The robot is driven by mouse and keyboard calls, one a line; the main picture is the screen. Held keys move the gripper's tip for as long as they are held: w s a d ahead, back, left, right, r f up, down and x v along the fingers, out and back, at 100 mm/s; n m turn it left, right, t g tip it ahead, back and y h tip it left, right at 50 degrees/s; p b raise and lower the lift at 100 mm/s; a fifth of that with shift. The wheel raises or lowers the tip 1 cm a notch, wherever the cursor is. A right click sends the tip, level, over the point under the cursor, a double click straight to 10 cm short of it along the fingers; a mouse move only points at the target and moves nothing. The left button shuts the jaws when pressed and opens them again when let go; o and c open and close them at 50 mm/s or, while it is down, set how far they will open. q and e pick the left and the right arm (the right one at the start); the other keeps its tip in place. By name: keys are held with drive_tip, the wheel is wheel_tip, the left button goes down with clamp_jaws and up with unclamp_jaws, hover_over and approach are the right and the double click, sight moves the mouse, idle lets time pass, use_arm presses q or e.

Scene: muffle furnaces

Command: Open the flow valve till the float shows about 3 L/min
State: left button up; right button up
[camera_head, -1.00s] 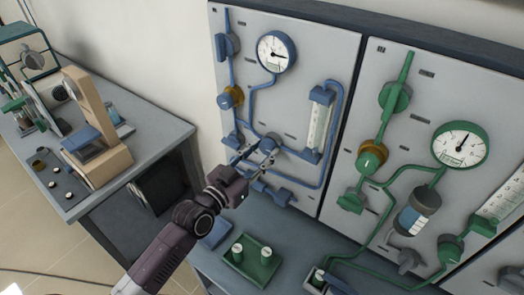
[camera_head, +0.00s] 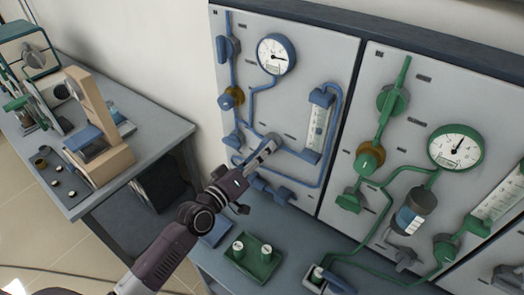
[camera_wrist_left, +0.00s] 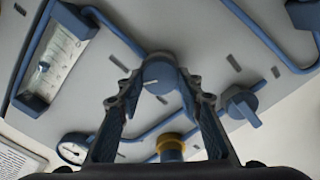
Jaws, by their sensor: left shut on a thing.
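The blue panel's flow valve is a round blue knob (camera_wrist_left: 160,76) with a white mark, low in the middle of the panel. My left gripper (camera_head: 270,145) is at this knob, with one finger on each side of it in the left wrist view (camera_wrist_left: 160,82). It is shut on the knob, which the gripper mostly hides in the head view. The flowmeter (camera_head: 318,122) is a clear scaled tube in a blue frame, right of the knob. In the wrist view the flowmeter (camera_wrist_left: 57,60) shows a small float inside; its reading is too small to tell. My right gripper is not in view.
A blue-rimmed gauge (camera_head: 276,55) is above the knob, and a brass-collared blue valve (camera_head: 231,97) is to its left. Blue pipes run close around the gripper. A green panel valve (camera_head: 370,158) is to the right. A green tray (camera_head: 240,268) lies on the bench below.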

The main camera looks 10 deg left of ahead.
use_arm(q)
drive_tip(key=shift+n, duration=1.1)
drive_tip(key=o, duration=1.1)
drive_tip(key=v, duration=1.2)
drive_tip(key=shift+f, duration=0.1)
